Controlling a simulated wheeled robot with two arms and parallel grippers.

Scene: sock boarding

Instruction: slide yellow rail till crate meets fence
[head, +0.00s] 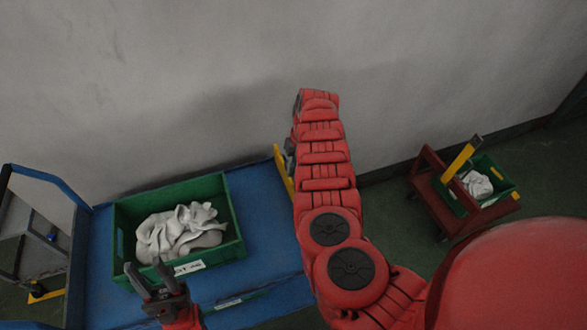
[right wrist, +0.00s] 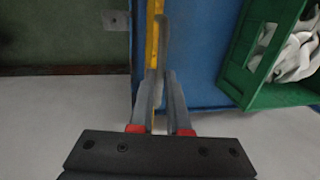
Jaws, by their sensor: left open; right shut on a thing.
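The yellow rail (head: 284,176) stands along the right edge of the blue table (head: 265,215). My right gripper (right wrist: 160,75) is shut on the rail (right wrist: 152,48), seen in the right wrist view; in the head view my own arm mostly hides it. The green crate (head: 233,215) holds crumpled white socks (head: 180,232) and sits on the table left of the rail. Bare blue tabletop separates crate and rail, also in the right wrist view (right wrist: 233,70). My left gripper (head: 144,267) is open and empty by the crate's front wall. I cannot tell which part is the fence.
A grey wall (head: 200,80) rises behind the table. A blue tubular frame (head: 50,180) stands at the left. A red cart (head: 450,205) at the right carries another green crate (head: 500,180) with a white sock and a yellow bar. Dark green floor lies between.

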